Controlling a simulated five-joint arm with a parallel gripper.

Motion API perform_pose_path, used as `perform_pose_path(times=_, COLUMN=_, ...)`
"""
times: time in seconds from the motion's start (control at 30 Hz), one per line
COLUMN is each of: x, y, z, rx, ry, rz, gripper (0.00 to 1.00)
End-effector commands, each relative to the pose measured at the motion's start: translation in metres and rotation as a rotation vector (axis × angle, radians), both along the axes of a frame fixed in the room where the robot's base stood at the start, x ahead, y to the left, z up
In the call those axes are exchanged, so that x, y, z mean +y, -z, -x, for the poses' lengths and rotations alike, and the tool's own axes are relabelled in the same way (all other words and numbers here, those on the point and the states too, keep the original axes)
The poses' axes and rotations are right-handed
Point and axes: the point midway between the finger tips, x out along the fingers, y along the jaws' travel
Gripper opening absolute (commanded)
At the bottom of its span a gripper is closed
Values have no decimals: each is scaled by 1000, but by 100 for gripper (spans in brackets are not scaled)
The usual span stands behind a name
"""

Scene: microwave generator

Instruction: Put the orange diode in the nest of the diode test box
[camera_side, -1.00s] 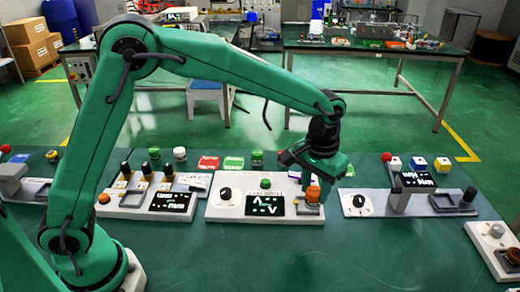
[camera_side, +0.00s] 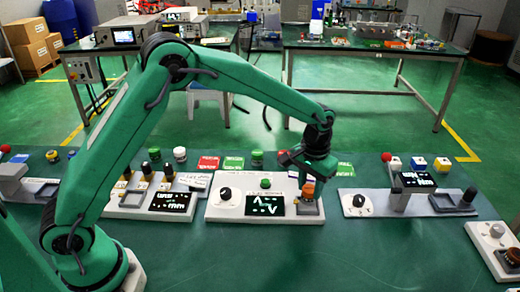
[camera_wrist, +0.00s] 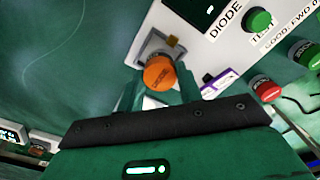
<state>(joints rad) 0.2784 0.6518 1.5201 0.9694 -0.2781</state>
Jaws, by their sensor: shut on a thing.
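The orange diode (camera_side: 308,189) is in my gripper (camera_side: 309,180) at the right end of the white diode test box (camera_side: 228,209). The grey nest (camera_side: 309,208) lies directly below the diode in the side view. In the wrist view, the fingers of my gripper (camera_wrist: 158,88) stand on either side of the diode's round orange top (camera_wrist: 159,72). Part of the grey nest (camera_wrist: 150,43) shows beside and behind the diode. The diode hides the middle of the nest, so I cannot tell whether it is seated or just above.
The box has a black knob (camera_side: 224,193), a green button (camera_side: 265,183) and a lit screen (camera_side: 264,205). Other test boxes stand left and right. The green table in front is clear.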

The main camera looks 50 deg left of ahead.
Motion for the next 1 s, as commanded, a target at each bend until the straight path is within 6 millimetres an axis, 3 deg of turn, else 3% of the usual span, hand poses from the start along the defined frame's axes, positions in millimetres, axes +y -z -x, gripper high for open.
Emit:
perform_pose_path(times=0.2, x=0, y=21, z=0, rx=2, ry=0, rz=0, gripper=7)
perform_pose_path(times=0.67, x=0, y=26, z=0, rx=1, ry=0, rz=0, gripper=7)
perform_pose_path(times=0.7, x=0, y=26, z=0, rx=1, ry=0, rz=0, gripper=43)
perform_pose_path(times=0.77, x=0, y=25, z=0, rx=1, ry=0, rz=0, gripper=55)
perform_pose_path(times=1.0, x=0, y=25, z=0, rx=1, ry=0, rz=0, gripper=57)
